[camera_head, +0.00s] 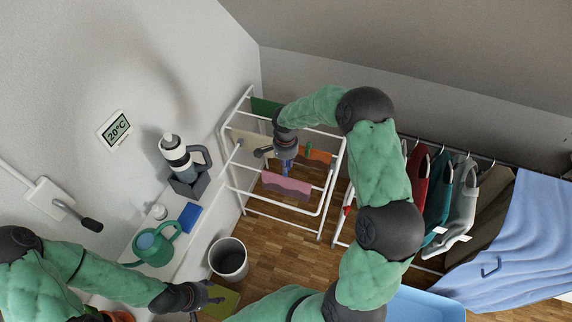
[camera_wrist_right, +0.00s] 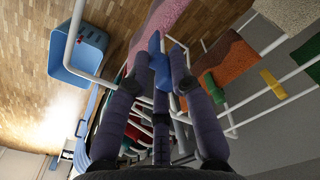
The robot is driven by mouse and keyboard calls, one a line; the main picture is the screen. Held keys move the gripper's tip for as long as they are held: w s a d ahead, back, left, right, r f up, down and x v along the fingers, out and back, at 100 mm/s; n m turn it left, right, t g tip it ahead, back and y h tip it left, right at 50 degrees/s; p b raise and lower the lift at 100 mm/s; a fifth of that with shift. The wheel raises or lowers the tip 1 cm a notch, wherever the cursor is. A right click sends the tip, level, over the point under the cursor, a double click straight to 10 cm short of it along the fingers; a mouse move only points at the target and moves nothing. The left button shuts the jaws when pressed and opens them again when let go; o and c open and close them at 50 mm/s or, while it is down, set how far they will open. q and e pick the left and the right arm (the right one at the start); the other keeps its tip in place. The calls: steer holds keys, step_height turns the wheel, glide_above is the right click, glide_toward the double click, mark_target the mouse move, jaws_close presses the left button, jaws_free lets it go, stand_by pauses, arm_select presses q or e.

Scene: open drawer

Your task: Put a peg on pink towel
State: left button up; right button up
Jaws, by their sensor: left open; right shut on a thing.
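The pink towel (camera_head: 286,187) hangs over a front rod of the white drying rack, with a wavy lower edge. It also shows in the right wrist view (camera_wrist_right: 230,52). My right gripper (camera_head: 286,165) is above this towel, pointing down, and is shut on a blue peg (camera_wrist_right: 156,60). The peg sits between the fingertips, close to the pink towel; I cannot tell whether it touches. My left gripper (camera_head: 208,298) is open and empty at the lower left, near the waste bin.
The rack (camera_head: 228,160) also carries an orange towel (camera_head: 318,158) with a green peg (camera_wrist_right: 212,88), a beige towel (camera_head: 250,141) and a green towel (camera_head: 264,106). A bin (camera_head: 229,258) stands on the floor. A watering can (camera_head: 153,246) and hanging clothes (camera_head: 461,205) flank the rack.

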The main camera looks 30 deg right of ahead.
mark_target(286, 179)
steer(key=shift+f+b, duration=3.25)
steer(key=shift+f, duration=0.35)
steer(key=o, duration=0.9)
steer(key=shift+r, duration=0.1)
step_height(286, 179, up, 12)
steer(key=shift+s+a+f, duration=0.1)
steer(key=shift+a, duration=0.05)
steer(key=shift+s, duration=0.1)
